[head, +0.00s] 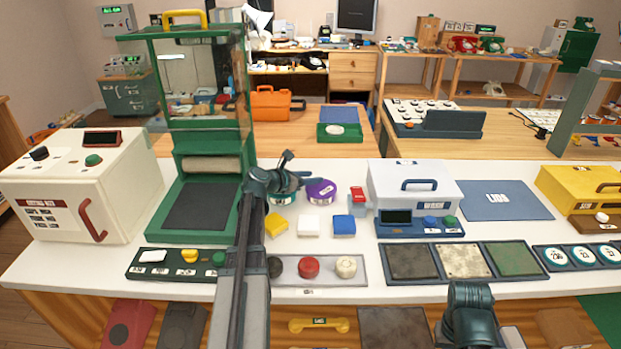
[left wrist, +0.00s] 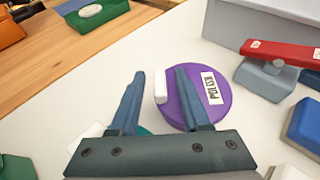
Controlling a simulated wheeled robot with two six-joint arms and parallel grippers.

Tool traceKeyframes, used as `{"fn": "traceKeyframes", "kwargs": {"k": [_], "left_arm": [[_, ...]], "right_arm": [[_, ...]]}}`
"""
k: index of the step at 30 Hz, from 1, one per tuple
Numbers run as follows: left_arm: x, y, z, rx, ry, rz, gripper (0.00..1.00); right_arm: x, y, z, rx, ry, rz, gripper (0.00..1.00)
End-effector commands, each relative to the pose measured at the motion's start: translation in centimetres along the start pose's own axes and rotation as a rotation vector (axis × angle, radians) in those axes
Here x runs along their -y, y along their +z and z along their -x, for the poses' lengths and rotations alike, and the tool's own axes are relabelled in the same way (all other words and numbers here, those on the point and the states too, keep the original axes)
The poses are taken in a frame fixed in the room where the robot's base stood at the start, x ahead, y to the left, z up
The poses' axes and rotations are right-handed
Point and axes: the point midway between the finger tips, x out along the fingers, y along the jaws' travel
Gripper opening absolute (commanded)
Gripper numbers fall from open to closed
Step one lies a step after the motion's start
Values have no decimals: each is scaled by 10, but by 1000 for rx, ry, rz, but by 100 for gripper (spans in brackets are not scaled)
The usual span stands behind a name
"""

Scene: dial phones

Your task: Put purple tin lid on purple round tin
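A purple round piece (head: 321,190) with a white label stands on the white counter. In the left wrist view it is a purple disc (left wrist: 205,98) labelled POLISH, with a small white tab (left wrist: 161,86) at its left edge. I cannot tell whether this is the tin, its lid, or both together. My left gripper (head: 291,168) is just left of it in the head view. In the wrist view its fingers (left wrist: 160,88) are apart, the right one over the disc and the left one beside it. The tab shows between them. My right gripper's fingers are not visible.
A teal round tin (head: 283,198) is beside the purple piece, partly under my left gripper. Yellow (head: 277,225), white (head: 308,226) and blue (head: 344,226) blocks lie in front. A red-topped stapler-like item (head: 358,199) and white-and-blue machine (head: 414,195) stand right. A blue LIDS mat (head: 535,207) is bare.

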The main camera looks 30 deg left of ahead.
Motion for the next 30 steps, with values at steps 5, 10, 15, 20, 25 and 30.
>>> {"fn": "traceKeyframes", "kwargs": {"k": [5, 10, 15, 20, 25, 30], "left_arm": [[0, 0, 0, 0, 0, 0, 47], [1, 5, 12, 0, 1, 1, 47], [1, 6, 48, 0, 3, 2, 47], [1, 6, 80, 0, 3, 2, 47], [1, 5, 106, 1, 2, 2, 47], [0, 4, 119, 0, 1, 1, 47]], "right_arm": [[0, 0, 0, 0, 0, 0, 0], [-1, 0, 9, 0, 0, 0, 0], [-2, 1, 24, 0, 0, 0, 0], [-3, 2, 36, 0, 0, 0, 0], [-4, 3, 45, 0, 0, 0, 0], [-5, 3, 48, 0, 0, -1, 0]]}}
